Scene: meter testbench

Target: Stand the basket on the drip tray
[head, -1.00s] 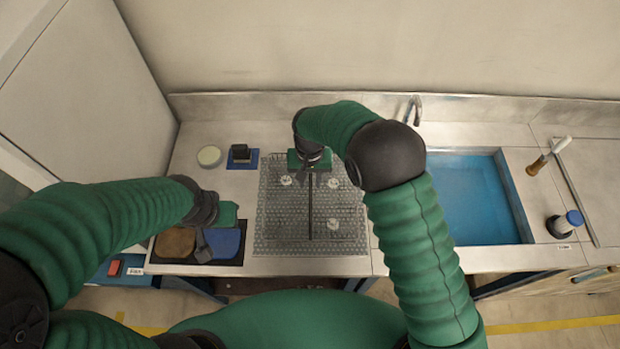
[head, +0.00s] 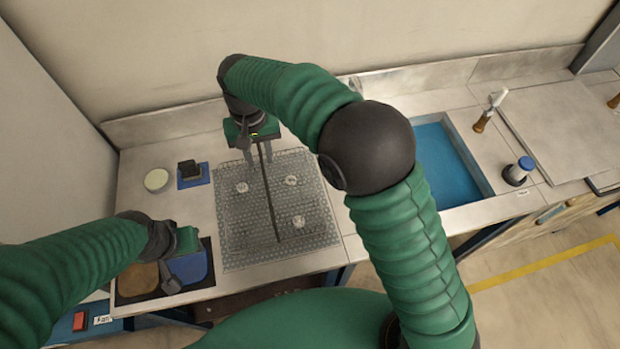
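The wire-mesh basket (head: 240,215) sits on the counter left of the sink, with several small white round fittings inside. A dark bar (head: 268,200) runs lengthwise over its middle. My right gripper (head: 262,160) is at the basket's far edge, its two fingers spread apart on either side of the bar's far end; I see no grip on it. My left gripper (head: 172,280) hangs over the dark tray with orange and blue pads; its finger opening is hidden. A flat grey panel (head: 570,125) lies right of the sink; I cannot tell whether it is the drip tray.
The blue-bottomed sink (head: 445,165) lies between basket and grey panel, with my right arm crossing in front.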

